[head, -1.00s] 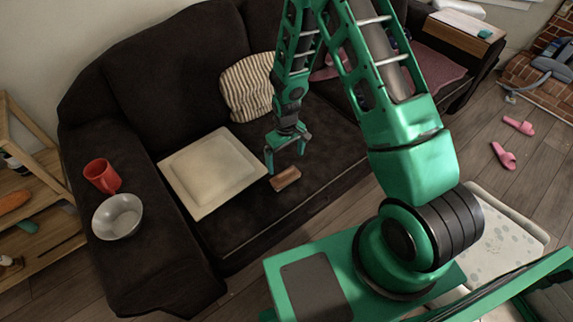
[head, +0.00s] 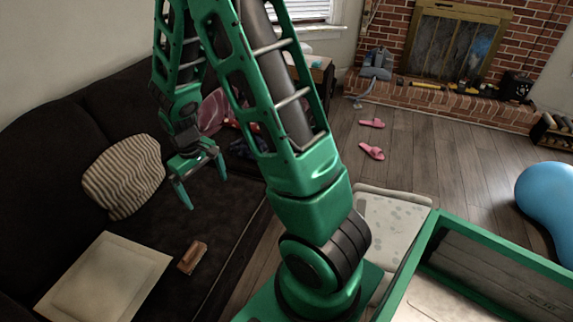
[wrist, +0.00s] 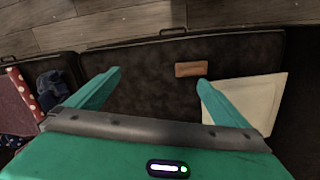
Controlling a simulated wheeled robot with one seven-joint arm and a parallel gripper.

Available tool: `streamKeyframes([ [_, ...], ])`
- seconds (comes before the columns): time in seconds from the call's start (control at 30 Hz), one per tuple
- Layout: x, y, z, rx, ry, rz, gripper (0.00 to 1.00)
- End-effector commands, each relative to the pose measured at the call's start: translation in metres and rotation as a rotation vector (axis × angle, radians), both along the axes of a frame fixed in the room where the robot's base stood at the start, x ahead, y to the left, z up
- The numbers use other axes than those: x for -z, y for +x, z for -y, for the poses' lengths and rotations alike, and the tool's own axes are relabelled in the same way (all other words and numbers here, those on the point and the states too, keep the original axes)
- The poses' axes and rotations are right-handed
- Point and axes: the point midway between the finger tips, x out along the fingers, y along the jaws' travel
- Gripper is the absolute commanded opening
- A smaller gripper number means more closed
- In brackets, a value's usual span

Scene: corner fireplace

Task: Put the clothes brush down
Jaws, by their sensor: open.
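The clothes brush (head: 192,257), a small brown wooden block, lies on the dark sofa seat beside the cream square panel (head: 108,280). In the wrist view the brush (wrist: 191,69) lies flat on the seat, close to the panel's edge. My gripper (head: 206,192) is open and empty above the sofa seat, behind the brush in the head view and apart from it. The wrist view shows its two fingers (wrist: 158,80) spread wide with nothing between them.
A striped cushion (head: 124,175) leans on the sofa back. Pink slippers (head: 371,151) lie on the wood floor. The floor between is largely clear.

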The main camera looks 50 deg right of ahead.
Motion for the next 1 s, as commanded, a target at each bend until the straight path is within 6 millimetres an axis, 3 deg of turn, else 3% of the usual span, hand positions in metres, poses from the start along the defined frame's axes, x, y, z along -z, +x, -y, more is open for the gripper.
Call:
streamKeyframes([
  [0.03,-0.02,-0.009,0.011,0.034,-0.005,0.009,1.0],
  [0.2,-0.072,-0.051,0.039,0.148,-0.012,0.012,1.0],
  [0.5,-0.142,-0.141,0.068,0.352,0.005,0.018,1.0],
  [0.8,-0.18,-0.232,0.071,0.535,0.058,0.024,1.0],
  [1.0,-0.187,-0.263,0.073,0.595,0.084,0.023,1.0],
])
